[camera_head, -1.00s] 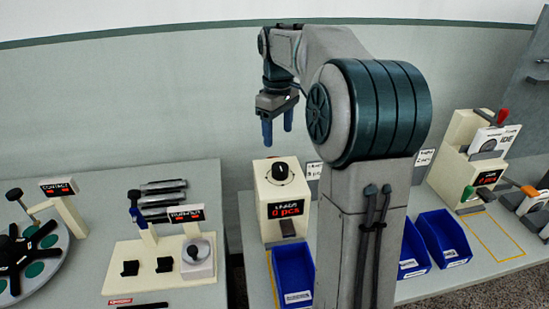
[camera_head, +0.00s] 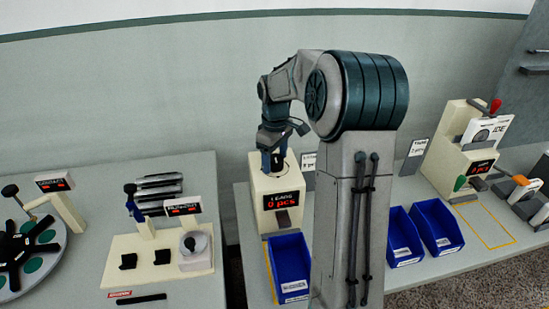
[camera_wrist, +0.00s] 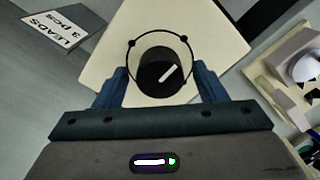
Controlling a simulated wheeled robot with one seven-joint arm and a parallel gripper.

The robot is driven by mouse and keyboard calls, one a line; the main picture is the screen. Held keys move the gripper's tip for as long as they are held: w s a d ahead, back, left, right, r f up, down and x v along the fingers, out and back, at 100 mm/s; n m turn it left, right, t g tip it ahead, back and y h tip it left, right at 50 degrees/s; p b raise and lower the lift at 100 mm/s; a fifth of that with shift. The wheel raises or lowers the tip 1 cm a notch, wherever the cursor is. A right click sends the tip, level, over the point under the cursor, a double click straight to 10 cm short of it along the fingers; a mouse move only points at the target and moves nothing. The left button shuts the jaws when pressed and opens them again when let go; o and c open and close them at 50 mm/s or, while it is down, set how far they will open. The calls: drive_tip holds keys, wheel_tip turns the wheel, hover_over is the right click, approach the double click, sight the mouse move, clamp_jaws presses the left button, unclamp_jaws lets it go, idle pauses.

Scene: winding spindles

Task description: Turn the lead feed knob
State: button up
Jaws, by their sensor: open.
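The lead feed knob (camera_wrist: 160,72) is a black round knob with a white pointer line on top of the cream lead feeder (camera_head: 262,182). In the wrist view the pointer slants to the upper right. A thin dark ring with small dots surrounds the knob. My gripper (camera_wrist: 160,84) is open, with one blue finger on each side of the knob; gaps show between them. In the head view my gripper (camera_head: 273,162) is low over the feeder's top and partly hides the knob. The feeder's display (camera_head: 283,200) reads "LEADS 0 pcs".
A blue bin (camera_head: 290,265) stands in front of the feeder, with more blue bins (camera_head: 437,228) to the right. A sign (camera_wrist: 55,30) reading "LEADS 3 pcs" stands beside the feeder. A cream fixture (camera_head: 160,260) is on the left table.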

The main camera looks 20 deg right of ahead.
drive_tip(key=shift+f, duration=0.3)
drive_tip(key=c, duration=1)
drive_tip(key=shift+m, duration=0.3)
